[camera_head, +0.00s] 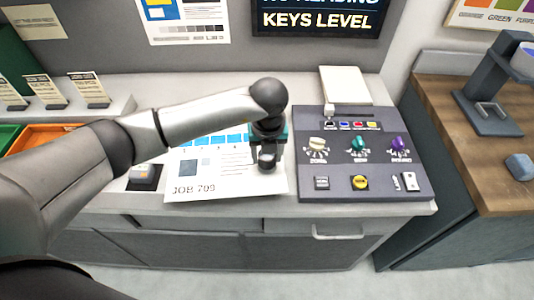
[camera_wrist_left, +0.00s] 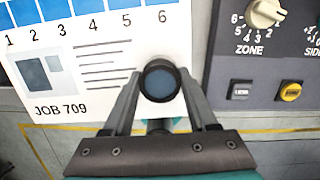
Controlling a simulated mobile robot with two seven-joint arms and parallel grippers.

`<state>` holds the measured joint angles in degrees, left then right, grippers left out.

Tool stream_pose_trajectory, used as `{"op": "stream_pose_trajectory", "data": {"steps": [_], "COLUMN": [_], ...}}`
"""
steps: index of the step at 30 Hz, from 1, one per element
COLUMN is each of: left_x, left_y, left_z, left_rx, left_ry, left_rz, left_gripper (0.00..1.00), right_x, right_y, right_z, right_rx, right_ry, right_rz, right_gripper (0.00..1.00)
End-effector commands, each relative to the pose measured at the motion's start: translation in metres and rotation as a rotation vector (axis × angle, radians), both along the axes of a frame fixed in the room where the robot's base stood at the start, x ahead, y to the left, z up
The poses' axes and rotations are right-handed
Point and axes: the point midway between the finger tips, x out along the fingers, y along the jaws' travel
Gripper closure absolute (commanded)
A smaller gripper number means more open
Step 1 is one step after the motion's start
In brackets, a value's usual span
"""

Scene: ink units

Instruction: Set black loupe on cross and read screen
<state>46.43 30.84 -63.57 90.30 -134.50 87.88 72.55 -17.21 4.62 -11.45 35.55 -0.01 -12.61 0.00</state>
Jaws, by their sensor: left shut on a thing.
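My left gripper (camera_wrist_left: 160,100) is shut on the black loupe (camera_wrist_left: 160,81), whose round dark lens faces up between the fingers. In the head view the loupe (camera_head: 267,158) is at the right part of the white job sheet marked JOB 709 (camera_head: 215,186). I cannot tell whether it touches the sheet. The sheet shows numbered blue patches along its top in the wrist view. No cross shows; the loupe and gripper may cover it. The screen (camera_head: 318,18) at the back reads KEYS LEVEL, with a line above cut off by the frame. My right gripper is not in view.
A grey control panel (camera_head: 360,185) with knobs and buttons stands right of the sheet. A pale pad (camera_head: 345,86) lies behind it. A wooden counter (camera_head: 455,105) is at far right.

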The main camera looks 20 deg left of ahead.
Motion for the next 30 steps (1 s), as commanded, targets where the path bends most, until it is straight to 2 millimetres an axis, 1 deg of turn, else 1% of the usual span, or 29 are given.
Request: {"op": "stream_pose_trajectory", "data": {"steps": [18,23,30], "left_x": [0.000,0.000,0.000], "left_y": [0.000,0.000,0.000], "left_z": [0.001,0.010,0.030], "left_rx": [0.000,0.000,-0.001], "left_ry": [0.001,0.000,0.000], "left_rz": [0.000,0.000,0.000], "left_gripper": [0.97,0.97,0.97], "right_x": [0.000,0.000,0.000], "right_y": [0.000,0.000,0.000], "right_z": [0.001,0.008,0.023], "right_rx": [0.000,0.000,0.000], "right_ry": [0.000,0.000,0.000], "right_rz": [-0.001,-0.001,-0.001], "right_gripper": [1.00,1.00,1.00]}}
